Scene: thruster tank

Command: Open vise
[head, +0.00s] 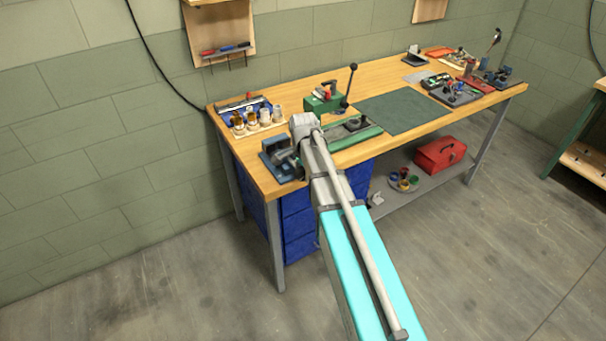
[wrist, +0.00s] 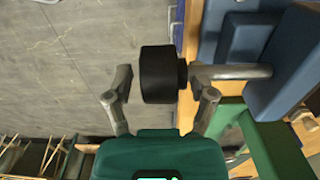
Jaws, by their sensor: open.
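The blue vise (head: 278,158) sits at the near left corner of the wooden bench, partly hidden by my arm. In the wrist view the blue vise body (wrist: 290,50) is at the right, and a grey screw shaft (wrist: 232,72) runs left from it to a black round hub (wrist: 160,75). My gripper (wrist: 166,88) is open, with one finger on each side of the hub. The right finger is near the shaft; I cannot tell whether either finger touches. The head view hides my fingers behind my arm.
The wooden bench (head: 395,88) also bears a green press (head: 323,98), several small bottles (head: 257,119), a dark green mat (head: 402,110) and several tools at the far right. A red toolbox (head: 440,154) sits on the lower shelf. Floor in front is clear.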

